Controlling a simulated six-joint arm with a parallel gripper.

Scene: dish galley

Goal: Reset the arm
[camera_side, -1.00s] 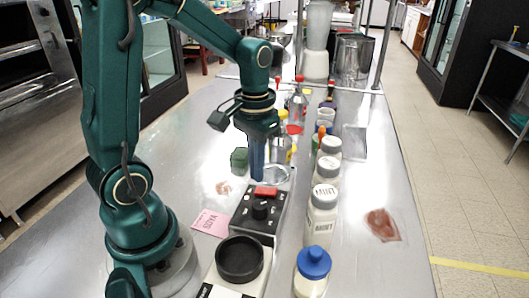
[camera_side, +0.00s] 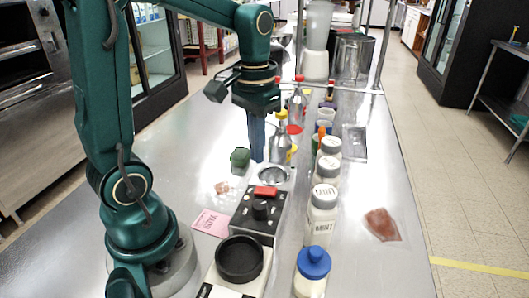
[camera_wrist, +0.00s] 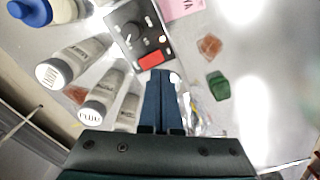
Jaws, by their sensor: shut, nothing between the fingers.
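My gripper (camera_side: 257,140) hangs pointing down above the steel counter (camera_side: 190,170), in the middle of the side view. Its blue fingers are together with nothing between them. They also show in the wrist view (camera_wrist: 161,100), side by side at the lower middle. Below the fingertips in the side view, a small round metal dish (camera_side: 272,175) lies on the counter. A dark green block (camera_side: 239,159) sits to the left of the fingers. A metal bottle with a yellow top (camera_side: 280,140) stands just to the right of the fingers.
A black control box with a red switch (camera_side: 260,212), a scale with a black round dish (camera_side: 239,260), a pink note (camera_side: 210,222) and a blue-lidded jar (camera_side: 312,270) are in front. White labelled jars (camera_side: 321,215) line the right. A reddish patch (camera_side: 382,225) lies beyond them; the left counter is mostly clear.

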